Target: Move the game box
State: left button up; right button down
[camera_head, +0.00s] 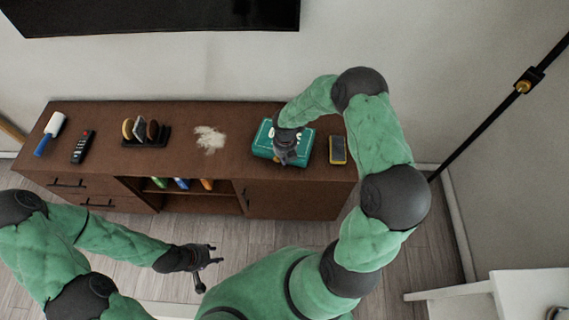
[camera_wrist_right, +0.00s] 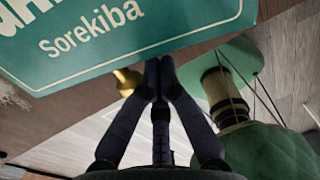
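The game box (camera_head: 264,141) is a flat teal box lying on the brown cabinet, right of its middle. In the right wrist view the box (camera_wrist_right: 75,45) fills the upper left, with the word "Sorekiba" on its face. My right gripper (camera_head: 284,158) is over the box's front edge and hides part of it. In the wrist view its fingertips (camera_wrist_right: 159,62) are together right at the box's edge; I see nothing clearly between them. My left gripper (camera_head: 210,257) is open and empty, low in front of the cabinet.
The cabinet top (camera_head: 228,170) also holds a yellow-and-black device (camera_head: 338,150) right of the box, a pale powdery patch (camera_head: 209,139), a rack of brushes (camera_head: 146,133), a remote (camera_head: 83,147) and a lint roller (camera_head: 50,133). A white table (camera_head: 525,290) stands at lower right.

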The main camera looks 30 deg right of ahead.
dwell(0.3)
jog(key=shift+w+d+r+p, duration=0.1)
jog(key=shift+w+d+p, duration=0.3)
jog(key=shift+w, duration=0.15)
jog(key=shift+w+d, duration=0.35)
jog(key=shift+w, duration=0.15)
pick_arm(q)
jog(key=shift+r, duration=0.6)
